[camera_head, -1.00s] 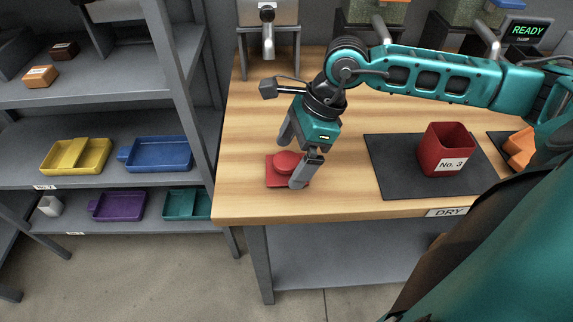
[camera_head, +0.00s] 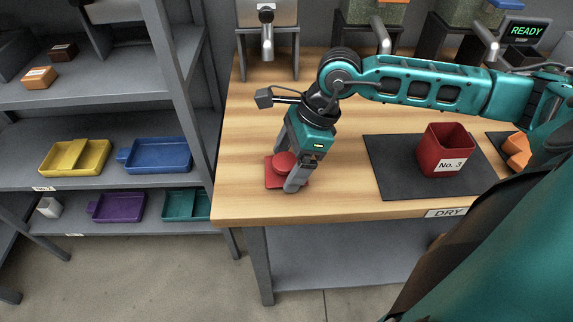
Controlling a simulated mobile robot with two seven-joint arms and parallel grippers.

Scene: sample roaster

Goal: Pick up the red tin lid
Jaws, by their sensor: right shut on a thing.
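The red tin lid (camera_head: 282,169) lies flat on the wooden table near its front left edge. It has a square base and a round raised knob. My right gripper (camera_head: 287,170) points down over the lid and is shut on its knob. One finger stands in front of the knob and hides part of it; the far finger is mostly hidden. The red tin (camera_head: 443,150), labelled "No. 3", stands open on a dark mat to the right. My left gripper is not in view.
The dark mat (camera_head: 390,180) lies to the right, with an orange container (camera_head: 517,149) beyond it. Metal dispensers (camera_head: 267,35) stand along the back. A grey shelf (camera_head: 90,110) with coloured trays stands left. Bare table lies between lid and mat.

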